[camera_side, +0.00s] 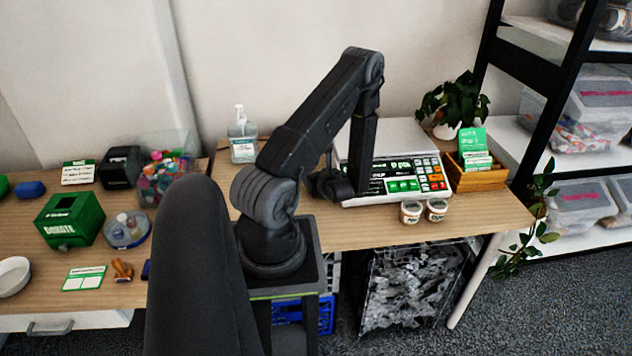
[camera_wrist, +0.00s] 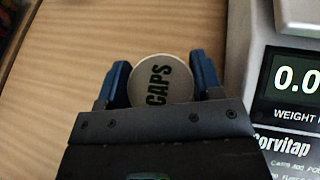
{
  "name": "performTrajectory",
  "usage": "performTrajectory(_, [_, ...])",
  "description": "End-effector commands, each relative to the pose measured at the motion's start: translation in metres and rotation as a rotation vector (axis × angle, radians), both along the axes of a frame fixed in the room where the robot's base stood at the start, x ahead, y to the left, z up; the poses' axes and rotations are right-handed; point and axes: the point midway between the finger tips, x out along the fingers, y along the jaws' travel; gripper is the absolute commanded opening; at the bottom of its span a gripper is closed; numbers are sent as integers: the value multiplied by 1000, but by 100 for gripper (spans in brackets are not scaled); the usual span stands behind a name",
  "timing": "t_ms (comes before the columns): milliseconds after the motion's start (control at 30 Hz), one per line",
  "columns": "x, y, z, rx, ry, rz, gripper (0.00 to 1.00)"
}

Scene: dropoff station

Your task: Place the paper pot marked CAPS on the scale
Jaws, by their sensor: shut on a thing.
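The paper pot marked CAPS (camera_wrist: 158,84) shows in the wrist view, lid up, between the two blue fingers of my gripper (camera_wrist: 161,72), which is shut on it. In the side view my gripper (camera_side: 325,184) is low at the left side of the scale (camera_side: 388,135); the pot is hidden there by my arm. The scale has a pale flat top and a front panel with green and red keys. Its edge and display (camera_wrist: 295,82), reading 0.0 in the visible part, lie right of the pot in the wrist view. I cannot tell whether the pot touches the table.
Two small lidded pots (camera_side: 424,211) stand in front of the scale. A wooden box with green cards (camera_side: 482,177) and a plant (camera_side: 455,102) are to its right. A sanitizer bottle (camera_side: 242,140) stands to the left. The scale's top looks clear.

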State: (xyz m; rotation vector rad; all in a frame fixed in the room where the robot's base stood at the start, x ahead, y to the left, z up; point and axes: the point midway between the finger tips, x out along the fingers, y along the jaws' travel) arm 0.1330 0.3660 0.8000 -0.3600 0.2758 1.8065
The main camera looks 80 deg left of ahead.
Motion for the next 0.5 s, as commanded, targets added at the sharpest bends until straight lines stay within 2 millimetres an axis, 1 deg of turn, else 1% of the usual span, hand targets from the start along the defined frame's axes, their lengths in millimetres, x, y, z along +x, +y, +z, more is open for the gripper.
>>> performTrajectory(33, [0,1,8,4,-3,1,30])
performTrajectory(133, [0,1,25,5,-4,0,30])
performTrajectory(167, [-5,0,30,2,-1,3,30])
performTrajectory(200, [-16,-3,34,0,3,4,30])
performTrajectory(300, [-40,-7,48,1,2,6,30])
performTrajectory(500, [-81,-15,73,1,0,5,30])
